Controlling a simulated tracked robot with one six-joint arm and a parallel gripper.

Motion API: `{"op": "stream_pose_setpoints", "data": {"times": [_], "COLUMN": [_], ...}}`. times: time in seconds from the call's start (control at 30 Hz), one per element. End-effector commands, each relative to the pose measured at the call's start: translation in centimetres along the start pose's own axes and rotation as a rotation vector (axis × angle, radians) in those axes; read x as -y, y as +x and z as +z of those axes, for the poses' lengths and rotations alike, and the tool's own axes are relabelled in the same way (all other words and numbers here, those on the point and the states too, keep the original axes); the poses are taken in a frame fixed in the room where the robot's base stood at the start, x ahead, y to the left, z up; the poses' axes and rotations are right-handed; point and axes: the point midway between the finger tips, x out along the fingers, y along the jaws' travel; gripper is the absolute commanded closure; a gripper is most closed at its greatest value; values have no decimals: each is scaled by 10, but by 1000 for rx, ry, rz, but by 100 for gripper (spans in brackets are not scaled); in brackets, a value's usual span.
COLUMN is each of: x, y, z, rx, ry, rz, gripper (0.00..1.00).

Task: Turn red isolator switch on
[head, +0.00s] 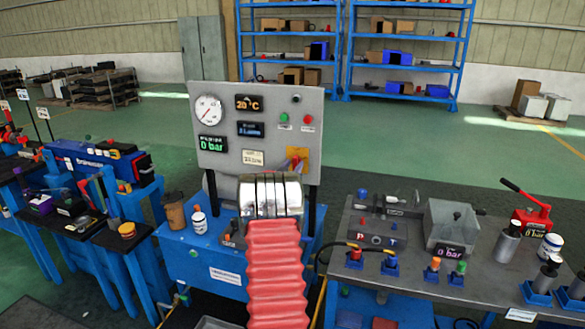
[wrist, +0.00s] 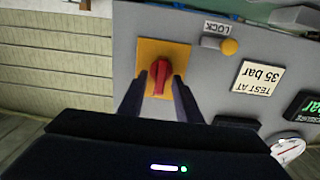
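The red isolator switch (wrist: 158,77) is a red knob on a yellow square plate (wrist: 180,52) on the grey control panel (wrist: 220,75). In the wrist view, which is upside down, its grip bar runs nearly upright. My gripper (wrist: 158,86) is open, with one dark finger on each side of the knob. Gaps show between the fingers and the knob; whether the tips reach past it is unclear.
The panel also carries a round gauge (head: 208,110), displays, and green (head: 284,117) and red (head: 308,119) buttons. A yellow lock knob (wrist: 229,47) sits beside the switch. A bottle (head: 198,218) stands on the blue bench at left; a cluttered grey bench (head: 400,250) is at right.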

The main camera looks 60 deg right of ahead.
Motion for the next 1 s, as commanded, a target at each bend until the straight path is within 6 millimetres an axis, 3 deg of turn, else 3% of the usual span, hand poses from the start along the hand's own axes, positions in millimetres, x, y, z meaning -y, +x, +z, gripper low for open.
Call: {"op": "stream_pose_setpoints", "data": {"times": [0.13,0.57,0.73,1.0], "x": [0,1,1,-2], "y": [0,-1,-7,0], "z": [0,0,0,0], "rx": [0,0,1,0], "ry": [0,0,0,22], "rz": [0,-1,-1,2], "gripper": [69,100,100,100]}}
